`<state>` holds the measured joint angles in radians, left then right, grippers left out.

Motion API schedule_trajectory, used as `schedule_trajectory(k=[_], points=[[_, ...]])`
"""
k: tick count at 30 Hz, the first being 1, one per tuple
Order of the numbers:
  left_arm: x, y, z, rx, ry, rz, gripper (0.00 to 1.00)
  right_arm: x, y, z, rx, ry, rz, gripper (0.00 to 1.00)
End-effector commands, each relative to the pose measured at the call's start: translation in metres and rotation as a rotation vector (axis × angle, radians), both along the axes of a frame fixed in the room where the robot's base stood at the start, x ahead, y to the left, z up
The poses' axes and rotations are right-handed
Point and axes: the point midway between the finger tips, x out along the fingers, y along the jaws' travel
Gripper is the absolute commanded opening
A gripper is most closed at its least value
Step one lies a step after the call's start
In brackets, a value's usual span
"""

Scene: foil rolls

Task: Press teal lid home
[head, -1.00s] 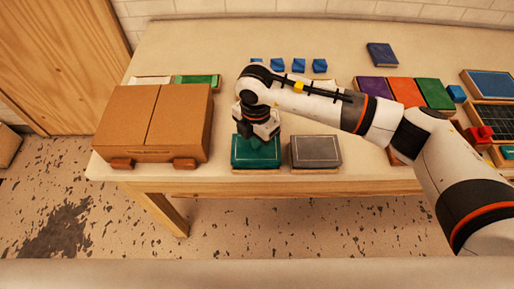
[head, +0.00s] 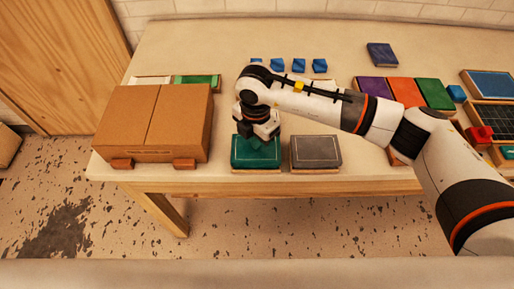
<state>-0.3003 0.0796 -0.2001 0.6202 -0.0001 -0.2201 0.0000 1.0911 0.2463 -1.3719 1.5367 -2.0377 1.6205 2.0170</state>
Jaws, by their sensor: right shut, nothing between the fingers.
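The teal lid (head: 246,157) sits on a low box at the table's front edge, between the cardboard box and a grey-lidded box. My right gripper (head: 257,143) points down over the lid's upper part. It is shut with nothing held. Its fingertips are at or just above the lid's top; I cannot tell whether they touch it. The gripper hides part of the lid's back edge, and the seam between lid and box is hard to make out. My left gripper is not in view.
A cardboard box (head: 155,122) stands close on the left. The grey-lidded box (head: 316,151) is just right of the teal lid. Several small blue blocks (head: 298,65) lie behind. Purple, orange and green lids (head: 405,92) lie at right.

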Motion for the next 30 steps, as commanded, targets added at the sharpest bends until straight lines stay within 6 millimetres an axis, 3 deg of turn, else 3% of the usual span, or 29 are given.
schedule_trajectory(k=[30], points=[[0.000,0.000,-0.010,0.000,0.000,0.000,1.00,0.000,0.000,-0.011,0.000,0.000,0.000,0.00]])
